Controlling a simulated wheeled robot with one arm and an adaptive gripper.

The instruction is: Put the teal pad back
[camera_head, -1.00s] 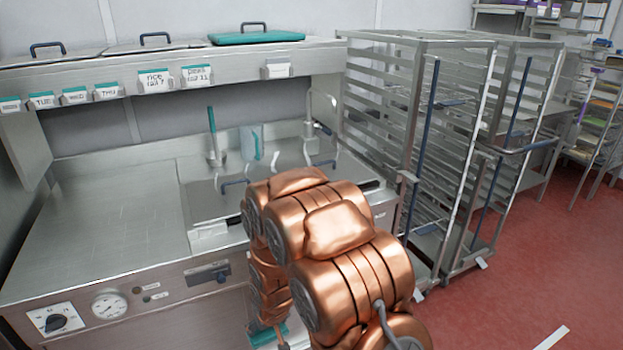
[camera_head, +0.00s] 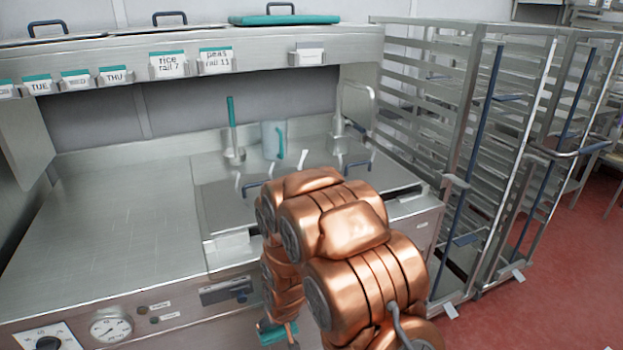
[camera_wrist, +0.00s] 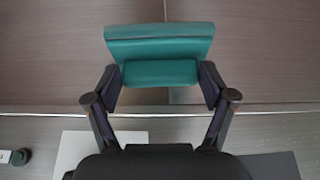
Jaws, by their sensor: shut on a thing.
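The teal pad (camera_wrist: 158,45) is held between the two dark fingers of my gripper (camera_wrist: 160,82) in the wrist view. It has a wide flat part with a thicker block nearer the gripper. In the head view the teal pad (camera_head: 276,333) shows small at the bottom, in front of the counter's front panel, partly hidden by my copper arm. My gripper is shut on it. In the wrist view a steel front with a horizontal edge lies beyond the pad; I cannot tell whether the pad touches it.
A steel counter (camera_head: 110,220) has clear room at left. A hinged kettle lid, a teal-handled tool (camera_head: 232,130) and a jug (camera_head: 273,140) are behind my arm. Tall racks (camera_head: 500,150) stand at right.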

